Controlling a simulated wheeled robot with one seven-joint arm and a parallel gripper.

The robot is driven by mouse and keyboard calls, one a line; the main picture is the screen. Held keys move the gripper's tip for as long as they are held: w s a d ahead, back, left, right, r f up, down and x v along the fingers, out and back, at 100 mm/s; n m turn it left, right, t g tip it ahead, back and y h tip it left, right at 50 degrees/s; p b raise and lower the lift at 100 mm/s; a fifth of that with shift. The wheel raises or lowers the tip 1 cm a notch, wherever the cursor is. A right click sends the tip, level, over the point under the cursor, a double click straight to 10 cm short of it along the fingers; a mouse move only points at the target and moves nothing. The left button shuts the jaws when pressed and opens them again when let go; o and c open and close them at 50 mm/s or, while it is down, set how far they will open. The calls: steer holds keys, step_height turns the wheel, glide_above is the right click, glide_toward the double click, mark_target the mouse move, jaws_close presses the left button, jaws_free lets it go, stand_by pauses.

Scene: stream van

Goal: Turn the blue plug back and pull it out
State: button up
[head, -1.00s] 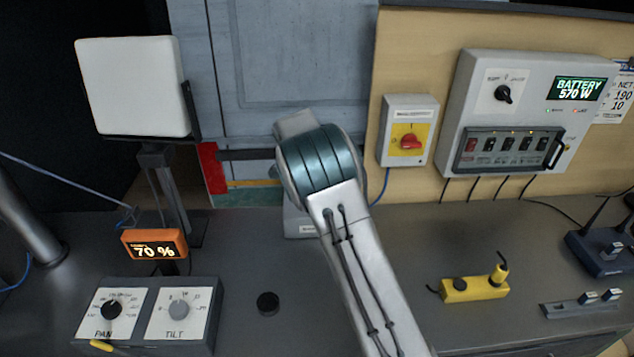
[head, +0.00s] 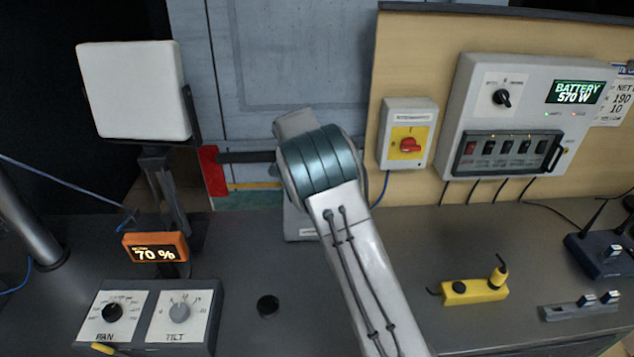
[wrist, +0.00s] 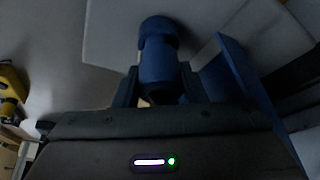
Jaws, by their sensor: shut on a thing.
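The blue plug (wrist: 158,55) shows in the wrist view as a blue cylinder with a rounded head, standing out from between my fingers. My gripper (wrist: 160,90) is shut on it, with one dark finger on each side. The plug's far end lies in front of a pale grey surface, and I cannot tell whether it is seated in a socket. In the head view my own arm hides the gripper and the plug.
A blue upright piece (wrist: 243,75) stands close to the right of my gripper. On the desk are a pan and tilt box (head: 150,312), a yellow device (head: 475,290) and a black round piece (head: 267,306). A switch box (head: 408,115) hangs on the wall.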

steer(key=shift+r+p, duration=0.4)
steer(key=shift+r, duration=0.55)
steer(key=shift+r+p, duration=0.8)
steer(key=shift+r, duration=0.7)
